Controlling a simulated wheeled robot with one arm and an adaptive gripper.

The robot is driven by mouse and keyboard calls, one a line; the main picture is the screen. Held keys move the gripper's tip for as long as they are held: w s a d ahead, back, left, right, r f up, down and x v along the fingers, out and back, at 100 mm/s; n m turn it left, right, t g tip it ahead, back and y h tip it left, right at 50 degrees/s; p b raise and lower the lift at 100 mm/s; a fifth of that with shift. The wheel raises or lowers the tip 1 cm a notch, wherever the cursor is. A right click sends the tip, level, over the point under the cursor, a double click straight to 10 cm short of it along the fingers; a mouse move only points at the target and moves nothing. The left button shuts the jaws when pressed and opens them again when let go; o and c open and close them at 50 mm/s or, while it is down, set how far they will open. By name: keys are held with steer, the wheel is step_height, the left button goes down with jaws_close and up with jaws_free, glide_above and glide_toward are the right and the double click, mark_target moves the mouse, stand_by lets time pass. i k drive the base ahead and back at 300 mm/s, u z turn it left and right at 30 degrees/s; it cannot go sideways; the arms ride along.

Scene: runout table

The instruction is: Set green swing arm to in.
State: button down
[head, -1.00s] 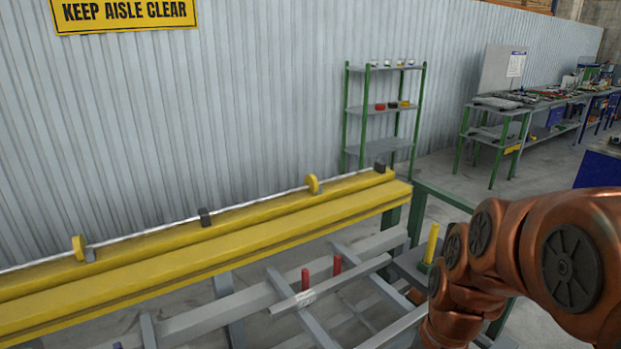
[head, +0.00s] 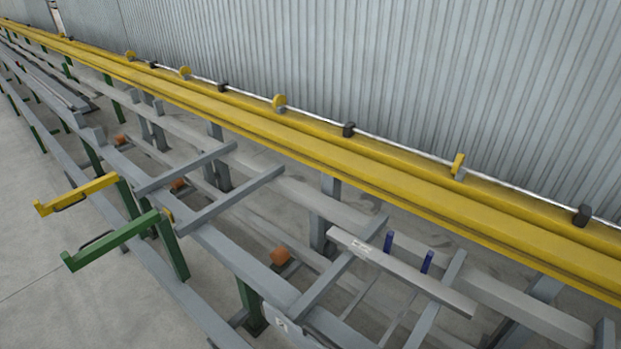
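The green swing arm (head: 112,240) is at the lower left in the head view. It sticks out from a green post (head: 173,248) toward the open floor, away from the yellow beam, and has an upturned tip at its outer end. A dark bar lies along its side. A yellow swing arm (head: 75,195) sticks out in much the same direction just beyond it. My gripper is not in view, so its state does not show.
A long yellow beam (head: 330,150) runs along the corrugated wall. Grey rails and cross bars (head: 235,200) form the table, with a loose-looking bar (head: 400,272) and two blue pegs (head: 388,242) at the right. Bare concrete floor (head: 50,300) lies at the lower left.

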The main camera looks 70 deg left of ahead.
mark_target(87, 255)
steer(key=k, duration=1)
steer(key=u, duration=3.95)
steer(key=i, duration=3.8)
steer(key=z, duration=2.85)
